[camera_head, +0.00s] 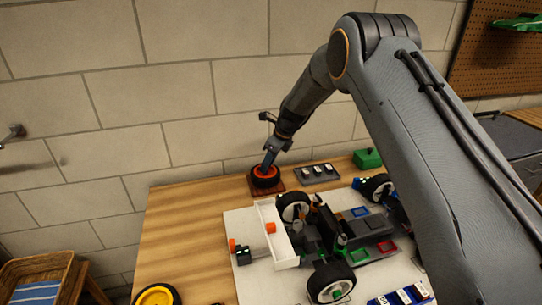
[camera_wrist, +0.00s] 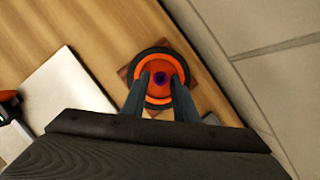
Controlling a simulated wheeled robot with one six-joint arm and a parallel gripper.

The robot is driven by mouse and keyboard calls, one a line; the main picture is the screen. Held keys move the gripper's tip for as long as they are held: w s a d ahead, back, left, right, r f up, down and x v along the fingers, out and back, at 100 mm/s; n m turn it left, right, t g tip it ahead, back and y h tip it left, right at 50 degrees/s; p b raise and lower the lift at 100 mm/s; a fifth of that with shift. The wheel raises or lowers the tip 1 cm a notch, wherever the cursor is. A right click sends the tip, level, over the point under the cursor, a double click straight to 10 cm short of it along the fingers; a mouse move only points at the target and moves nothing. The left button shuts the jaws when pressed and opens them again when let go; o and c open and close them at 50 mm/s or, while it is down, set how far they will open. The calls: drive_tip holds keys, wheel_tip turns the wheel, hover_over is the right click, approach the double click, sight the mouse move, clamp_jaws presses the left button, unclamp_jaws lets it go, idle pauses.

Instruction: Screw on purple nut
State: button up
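The purple nut (camera_wrist: 159,78) shows in the wrist view at the centre of a wheel with a black tyre and an orange rim (camera_wrist: 159,97). In the head view the same wheel (camera_head: 266,180) lies flat on a dark reddish-brown base at the back of the table, and the nut cannot be made out there. My gripper (camera_wrist: 160,77) points down over the wheel, with its two fingers apart on either side of the nut. A gap shows between each finger and the nut. How far the nut is threaded cannot be told.
The partly built car (camera_head: 330,235) stands on a white board (camera_head: 243,287) right of the wheel. A dark tray with small parts (camera_head: 318,173) and a green box (camera_head: 367,159) stand along the wall. A yellow-rimmed wheel (camera_head: 156,296) lies at front left. The table's left side is mostly clear.

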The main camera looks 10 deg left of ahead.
drive_tip(key=shift+a+f, duration=0.25)
drive_tip(key=shift+f, duration=0.35)
clamp_jaws()
drive_tip(key=m+p, duration=0.2)
drive_tip(key=shift+s+r+t+p, duration=0.15)
drive_tip(key=shift+r+t+p, duration=0.05)
drive_tip(key=shift+t+p, duration=0.2)
drive_tip(key=shift+m+t+h+p, duration=0.3)
drive_tip(key=shift+m+h+p, duration=0.1)
drive_tip(key=shift+m+p, duration=0.45)
drive_tip(key=shift+f+m, duration=0.25)
drive_tip(key=shift+m, duration=0.2)
